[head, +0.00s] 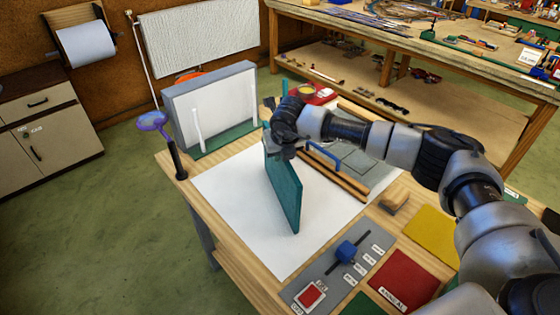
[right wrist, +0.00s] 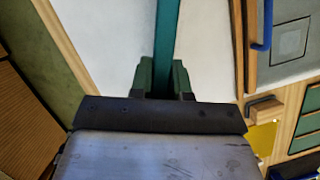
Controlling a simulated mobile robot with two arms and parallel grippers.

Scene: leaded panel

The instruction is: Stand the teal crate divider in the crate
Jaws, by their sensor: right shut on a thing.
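The teal crate divider (head: 284,190) is a thin flat panel standing on edge over the white sheet in the head view. My right gripper (head: 279,150) is shut on its upper edge. In the right wrist view the divider (right wrist: 167,35) shows as a narrow teal strip between the green fingers (right wrist: 163,82). I cannot tell whether its lower edge touches the sheet. A grey-framed box with a white inside (head: 212,105), white posts and a green base stands at the table's back left; it looks like the crate. The divider is in front of it, to the right, and outside it. My left gripper is not in view.
A purple-topped stand (head: 154,122) is at the table's left corner. Wooden strips and a blue handle (head: 322,158) lie right of the divider. A grey mat (head: 340,262) and red (head: 403,278) and yellow (head: 432,236) squares lie in front. The white sheet (head: 235,200) is clear on the left.

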